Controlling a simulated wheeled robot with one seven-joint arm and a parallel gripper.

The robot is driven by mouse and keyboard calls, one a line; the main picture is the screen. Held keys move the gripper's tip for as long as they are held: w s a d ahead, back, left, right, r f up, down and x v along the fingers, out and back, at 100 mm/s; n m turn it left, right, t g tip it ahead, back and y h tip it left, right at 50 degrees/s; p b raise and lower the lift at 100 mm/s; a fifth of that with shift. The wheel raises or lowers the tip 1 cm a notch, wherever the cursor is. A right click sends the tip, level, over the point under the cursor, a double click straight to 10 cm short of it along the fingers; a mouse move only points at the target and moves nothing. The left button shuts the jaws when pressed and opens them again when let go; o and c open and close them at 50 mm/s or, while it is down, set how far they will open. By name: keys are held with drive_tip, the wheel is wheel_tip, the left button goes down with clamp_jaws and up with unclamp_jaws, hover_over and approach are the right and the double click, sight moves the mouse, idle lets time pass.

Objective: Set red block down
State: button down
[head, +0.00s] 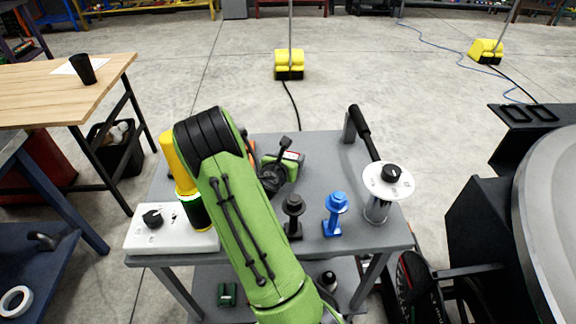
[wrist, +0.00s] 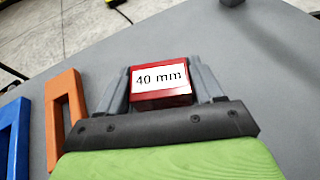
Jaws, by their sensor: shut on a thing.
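The red block (wrist: 161,98) has a white label reading "40 mm". In the wrist view it sits between the two grey fingers of my gripper (wrist: 161,78), which is shut on it. Grey tabletop (wrist: 265,75) shows around and beyond the block. I cannot tell whether the block's underside touches that surface. In the head view my green arm hides much of the middle of the grey table (head: 320,160), and the block is not clearly made out there.
In the wrist view an orange frame-shaped piece (wrist: 52,110) stands left of my gripper, with a blue one (wrist: 8,140) farther left. In the head view a black peg (head: 293,212), a blue peg (head: 336,210), a white-topped stand (head: 387,183) and a white knob box (head: 165,232) occupy the table's front.

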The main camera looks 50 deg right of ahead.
drive_tip(key=c, duration=1.9)
unclamp_jaws()
drive_tip(key=shift+f, duration=0.65)
drive_tip(key=shift+r, duration=0.1)
clamp_jaws()
drive_tip(key=o, duration=1.7)
unclamp_jaws()
drive_tip(key=shift+o, duration=0.2)
drive_tip(key=v, duration=0.9)
drive_tip(key=shift+a+r, duration=0.1)
drive_tip(key=shift+a, duration=0.2)
drive_tip(key=shift+a+r+b, duration=0.1)
drive_tip(key=shift+a+b, duration=0.1)
drive_tip(key=shift+b, duration=0.55)
drive_tip(key=shift+a+r+b, duration=0.1)
drive_tip(key=shift+a+b, duration=0.2)
drive_tip(key=shift+b, duration=0.3)
drive_tip(key=shift+s+a+r+b, duration=0.25)
drive_tip(key=shift+s+a+b, duration=0.15)
drive_tip(key=shift+a+b, duration=0.2)
